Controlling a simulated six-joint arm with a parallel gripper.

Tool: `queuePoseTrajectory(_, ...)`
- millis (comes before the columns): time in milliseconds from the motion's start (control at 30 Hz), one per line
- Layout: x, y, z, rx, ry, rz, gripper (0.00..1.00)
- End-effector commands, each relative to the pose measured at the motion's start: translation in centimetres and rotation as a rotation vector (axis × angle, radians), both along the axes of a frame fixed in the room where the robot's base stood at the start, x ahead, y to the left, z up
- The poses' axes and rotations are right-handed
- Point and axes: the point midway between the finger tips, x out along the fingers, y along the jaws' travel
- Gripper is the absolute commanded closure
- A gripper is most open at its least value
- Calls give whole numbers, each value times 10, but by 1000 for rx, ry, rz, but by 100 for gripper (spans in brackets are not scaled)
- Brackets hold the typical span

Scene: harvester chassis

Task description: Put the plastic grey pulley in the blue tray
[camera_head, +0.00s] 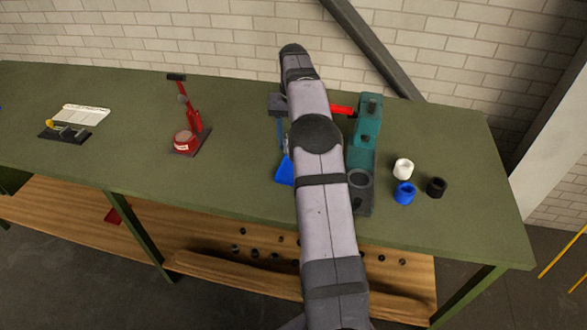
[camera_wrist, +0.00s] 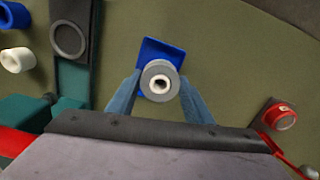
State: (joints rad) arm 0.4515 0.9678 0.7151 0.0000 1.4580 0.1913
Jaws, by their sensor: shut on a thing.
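The grey pulley (camera_wrist: 160,80) is round with a pale hub and a dark hole, seen in the wrist view between the two blue-grey fingers of my gripper (camera_wrist: 159,92). My gripper is shut on it. The blue tray (camera_wrist: 152,50) lies on the green table beyond the pulley, and the pulley covers part of it. In the head view a corner of the blue tray (camera_head: 284,171) shows left of my arm, which hides the rest.
A teal vise (camera_head: 364,140) with a red handle stands right of my arm. White (camera_head: 403,169), blue (camera_head: 405,193) and black (camera_head: 437,187) cylinders stand farther right. A red stand tool (camera_head: 187,130) is to the left. Bare table lies between it and the tray.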

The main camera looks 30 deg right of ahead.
Motion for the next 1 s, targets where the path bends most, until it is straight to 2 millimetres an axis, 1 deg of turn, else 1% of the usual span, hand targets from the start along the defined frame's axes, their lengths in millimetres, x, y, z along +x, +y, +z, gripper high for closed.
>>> queuePoseTrajectory(33,-1,1,-11,3,5,0,73)
queuePoseTrajectory(100,-1,1,-25,2,5,0,73)
queuePoseTrajectory(200,-1,0,-41,2,4,0,73)
queuePoseTrajectory(300,0,0,-52,1,2,0,73)
queuePoseTrajectory(400,0,0,-59,1,2,0,73)
queuePoseTrajectory(667,0,0,-65,1,1,0,73)
queuePoseTrajectory(900,-1,0,-95,2,4,0,73)
queuePoseTrajectory(1000,-1,0,-102,1,1,0,73)
